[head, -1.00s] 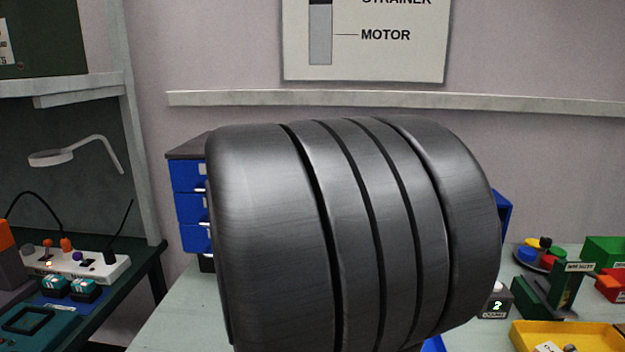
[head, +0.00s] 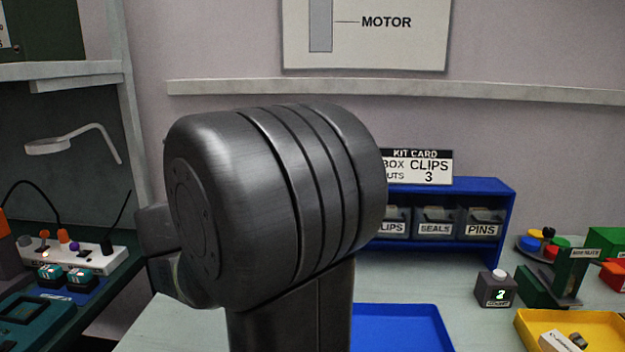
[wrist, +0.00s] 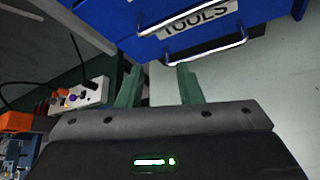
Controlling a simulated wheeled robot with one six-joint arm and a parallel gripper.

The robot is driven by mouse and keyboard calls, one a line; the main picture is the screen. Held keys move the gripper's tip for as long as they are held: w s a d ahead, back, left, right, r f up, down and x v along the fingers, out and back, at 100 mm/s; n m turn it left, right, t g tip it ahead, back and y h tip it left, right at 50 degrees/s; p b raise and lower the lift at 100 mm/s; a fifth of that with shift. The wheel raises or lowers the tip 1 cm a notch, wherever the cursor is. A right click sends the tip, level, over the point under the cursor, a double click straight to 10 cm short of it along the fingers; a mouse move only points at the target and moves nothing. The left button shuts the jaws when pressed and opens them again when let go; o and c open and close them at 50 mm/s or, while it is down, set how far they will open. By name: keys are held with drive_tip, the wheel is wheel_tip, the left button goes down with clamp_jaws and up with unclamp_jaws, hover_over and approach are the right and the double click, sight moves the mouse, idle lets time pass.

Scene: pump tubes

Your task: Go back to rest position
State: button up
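My gripper (wrist: 158,85) shows in the wrist view with its two green fingers apart and nothing between them. Beyond the fingers is the front of a blue drawer cabinet (wrist: 128,22) with metal handles and a label reading TOOLS. The fingers appear apart from it. In the head view, my own dark arm link fills the middle and hides the gripper and much of the bench behind it.
A blue shelf (head: 505,220) with labelled bins stands at the back. A blue tray (head: 420,318), a small counter (head: 496,289) and a yellow tray (head: 607,322) are on the bench. A white power strip (head: 110,262) is at left; it also shows in the wrist view (wrist: 92,92).

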drive_tip(key=shift+s+a+r+n+t+h, duration=0.1)
drive_tip(key=shift+a+r+n+t+h, duration=0.1)
drive_tip(key=shift+a, duration=0.15)
drive_tip(key=shift+a+r+n+t+h, duration=0.1)
drive_tip(key=shift+a+t, duration=0.1)
drive_tip(key=shift+a, duration=0.15)
drive_tip(key=shift+d, duration=0.15)
